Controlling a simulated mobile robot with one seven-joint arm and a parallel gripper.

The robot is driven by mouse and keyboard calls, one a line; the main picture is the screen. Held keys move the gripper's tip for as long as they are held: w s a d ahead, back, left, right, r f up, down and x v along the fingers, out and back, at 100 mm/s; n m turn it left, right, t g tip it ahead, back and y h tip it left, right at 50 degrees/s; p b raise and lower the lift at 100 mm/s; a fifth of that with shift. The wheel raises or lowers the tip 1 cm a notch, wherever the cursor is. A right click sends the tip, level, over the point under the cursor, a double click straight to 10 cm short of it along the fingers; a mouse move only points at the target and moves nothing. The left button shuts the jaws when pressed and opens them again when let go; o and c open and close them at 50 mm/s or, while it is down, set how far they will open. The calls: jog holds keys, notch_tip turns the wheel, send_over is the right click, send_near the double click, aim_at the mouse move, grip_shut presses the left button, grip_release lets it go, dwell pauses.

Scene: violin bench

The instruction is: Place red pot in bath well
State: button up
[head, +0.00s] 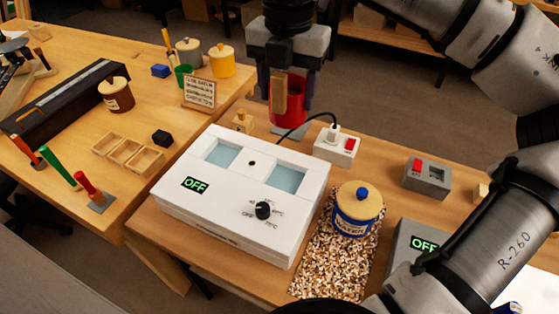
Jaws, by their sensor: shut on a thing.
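The red pot (296,108) is held in my gripper (285,80), in the upper middle of the head view. A tan upright piece stands in front of the pot's near side and hides part of it. The pot is upright, behind the white bath (232,205). The bath has two square wells with pale blue insides, a left well (222,152) and a right well (287,179). Both look empty of pots. A black dial and a green "OFF" display are on its front. I cannot tell whether the pot's bottom touches anything.
A water jar (357,212) stands on a speckled mat (318,258) right of the bath. A white socket box (337,146) with a plug and cable sits behind it. Grey boxes (427,177) are at right. The left table (60,225) holds jars, brushes and a wooden tray (128,154).

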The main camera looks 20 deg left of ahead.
aim_at(285, 124)
jog(key=shift+a+r, duration=0.1)
jog(key=shift+w+f+m, duration=0.1)
jog(key=shift+f+m, duration=0.1)
jog(key=shift+m, duration=0.1)
notch_tip(285, 124, down, 19)
jog(key=p, duration=0.3)
jog(key=shift+a+f+p, duration=0.1)
jog(key=shift+f+p, duration=0.05)
jog(key=shift+p, duration=0.2)
jog(key=shift+f, duration=0.15)
jog(key=shift+f+b, duration=0.2)
jog(key=shift+b, duration=0.1)
jog(key=o, duration=1)
jog(key=shift+o, duration=0.2)
jog(key=shift+r, duration=0.1)
notch_tip(285, 124, up, 12)
jog(key=shift+r+b, duration=0.15)
jog(key=shift+b, duration=0.65)
